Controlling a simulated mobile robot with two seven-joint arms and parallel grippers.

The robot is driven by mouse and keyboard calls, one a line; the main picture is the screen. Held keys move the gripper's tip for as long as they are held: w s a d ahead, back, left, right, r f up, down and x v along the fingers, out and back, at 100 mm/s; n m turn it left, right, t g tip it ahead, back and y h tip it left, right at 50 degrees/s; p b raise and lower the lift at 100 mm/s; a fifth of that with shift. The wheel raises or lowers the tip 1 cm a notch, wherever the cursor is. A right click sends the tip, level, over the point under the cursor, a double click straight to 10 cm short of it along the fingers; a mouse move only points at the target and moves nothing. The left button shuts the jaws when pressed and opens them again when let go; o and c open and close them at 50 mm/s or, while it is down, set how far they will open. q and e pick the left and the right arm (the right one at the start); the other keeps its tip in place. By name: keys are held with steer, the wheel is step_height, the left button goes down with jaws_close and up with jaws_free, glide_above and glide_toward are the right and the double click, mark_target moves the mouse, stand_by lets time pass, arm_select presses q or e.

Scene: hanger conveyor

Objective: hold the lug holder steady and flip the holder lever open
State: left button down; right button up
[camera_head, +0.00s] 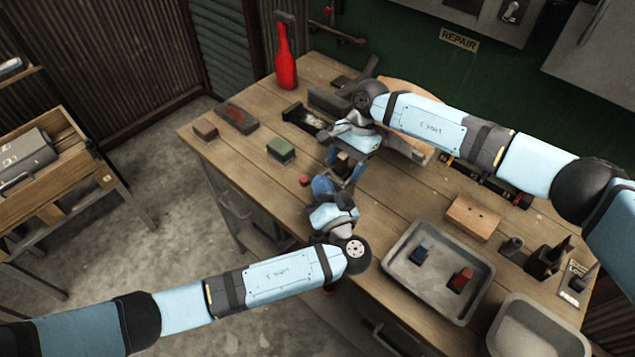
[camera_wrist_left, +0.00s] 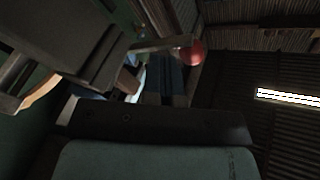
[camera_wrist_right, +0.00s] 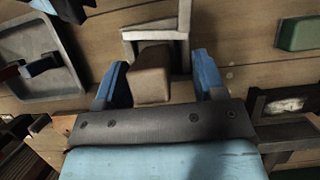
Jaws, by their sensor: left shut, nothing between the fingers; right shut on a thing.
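The lug holder stands on the workbench, mostly hidden by my grippers. Its brown block (camera_head: 342,160) shows between the fingers of my right gripper (camera_head: 347,167). In the right wrist view the brown block (camera_wrist_right: 150,74) sits between the two blue fingers, below a grey frame (camera_wrist_right: 155,38). My right gripper is shut on the holder. The lever's red knob (camera_head: 304,181) is left of my left gripper (camera_head: 324,186). In the left wrist view the red knob (camera_wrist_left: 190,52) is at the end of a grey bar. My left gripper is shut and empty, close beside the holder; contact with the lever cannot be told.
A green-topped block (camera_head: 281,150) and a red bottle (camera_head: 286,57) are on the bench's left and back. A grey tray (camera_head: 405,293) with a blue and a red piece is at front right. A wooden block (camera_head: 472,217) lies behind it.

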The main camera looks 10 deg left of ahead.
mark_target(305, 180)
arm_select(q)
steer(key=shift+w+a, duration=0.3)
steer(key=shift+a, duration=0.7)
steer(key=shift+w+a, duration=0.3)
steer(key=shift+a, duration=0.65)
stand_by(1.5)
stand_by(0.5)
steer(key=s+d, duration=0.2)
steer(key=d, duration=0.4)
steer(key=shift+d, duration=0.4)
stand_by(0.5)
steer(key=shift+s, duration=0.1)
steer(key=shift+s+d+r, duration=0.1)
steer(key=shift+s+d, duration=0.15)
steer(key=shift+d, duration=0.55)
steer(key=shift+s+d+f, duration=0.1)
steer(key=shift+s+d, duration=0.2)
steer(key=shift+d, duration=0.45)
steer(key=shift+s+d+r, duration=0.1)
steer(key=shift+s+d, duration=0.15)
steer(key=shift+d, duration=0.55)
arm_select(e)
steer(key=o, duration=1.2)
